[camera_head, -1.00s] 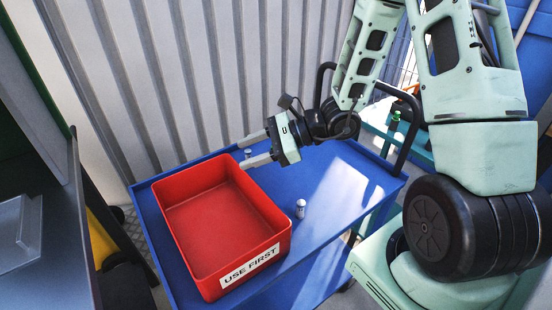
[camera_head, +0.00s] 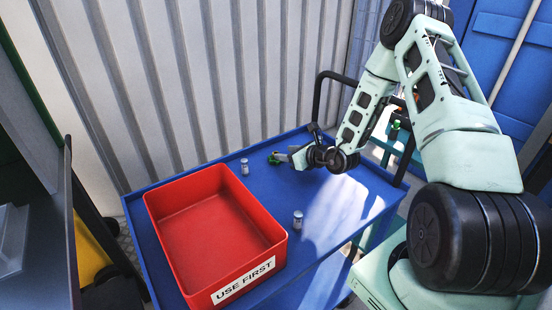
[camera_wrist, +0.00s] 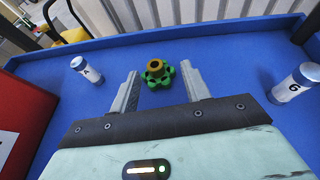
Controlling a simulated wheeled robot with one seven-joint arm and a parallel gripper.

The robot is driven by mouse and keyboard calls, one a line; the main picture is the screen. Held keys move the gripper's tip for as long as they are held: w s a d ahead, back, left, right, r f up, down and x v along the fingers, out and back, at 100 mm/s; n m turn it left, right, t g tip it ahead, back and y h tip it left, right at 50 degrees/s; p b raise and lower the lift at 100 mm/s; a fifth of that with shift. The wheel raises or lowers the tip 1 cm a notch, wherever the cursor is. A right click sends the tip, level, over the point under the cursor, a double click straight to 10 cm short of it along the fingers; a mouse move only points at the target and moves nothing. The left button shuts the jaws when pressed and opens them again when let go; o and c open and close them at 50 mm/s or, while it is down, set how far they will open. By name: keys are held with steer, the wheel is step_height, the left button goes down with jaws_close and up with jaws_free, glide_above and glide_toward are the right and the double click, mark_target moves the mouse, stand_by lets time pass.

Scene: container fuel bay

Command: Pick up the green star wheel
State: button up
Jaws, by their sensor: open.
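The green star wheel (camera_wrist: 158,74) lies on the blue cart top, with a yellowish hub facing up. In the wrist view it sits between and just beyond the tips of my open gripper (camera_wrist: 160,78), and no finger visibly touches it. In the head view the star wheel (camera_head: 273,158) shows small and green at the back of the cart, just left of my gripper (camera_head: 282,157). My gripper is low over the cart top, empty, with its fingers pointing left toward the wheel. The wheel is partly hidden by the gripper in the head view.
A red "USE FIRST" bin (camera_head: 262,212) stands on the cart's left part. Two small labelled cylinders stand on the blue cart top (camera_head: 330,190): "A" (camera_wrist: 86,69) left of the wheel and "G" (camera_wrist: 296,83) right. The cart has a raised rim near a corrugated wall.

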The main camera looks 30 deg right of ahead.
mark_target(274, 153)
steer(key=shift+a+x, duration=0.2)
steer(key=shift+x, duration=1.55)
steer(key=shift+a+x, duration=0.2)
steer(key=shift+x, duration=1.6)
steer(key=shift+s+f, duration=0.1)
steer(key=shift+s, duration=0.05)
steer(key=shift+c, duration=0.4)
steer(key=c, duration=0.6)
